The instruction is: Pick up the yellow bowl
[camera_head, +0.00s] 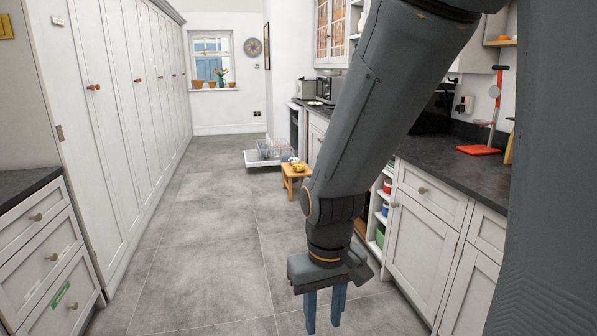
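A small yellow thing (299,167), which looks like the yellow bowl, sits on top of a low wooden stool (290,177) in the middle distance. It is too small to tell its exact shape, and a pale item shows beside it. My gripper (324,312) hangs down in the foreground, well in front of the stool. Its two blue fingers are apart with nothing seen between them.
An open dishwasher (247,158) with its door down is behind the stool. White cabinets line the left. A dark countertop (448,180) and open shelves (379,212) are on the right. The grey floor (205,235) is clear.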

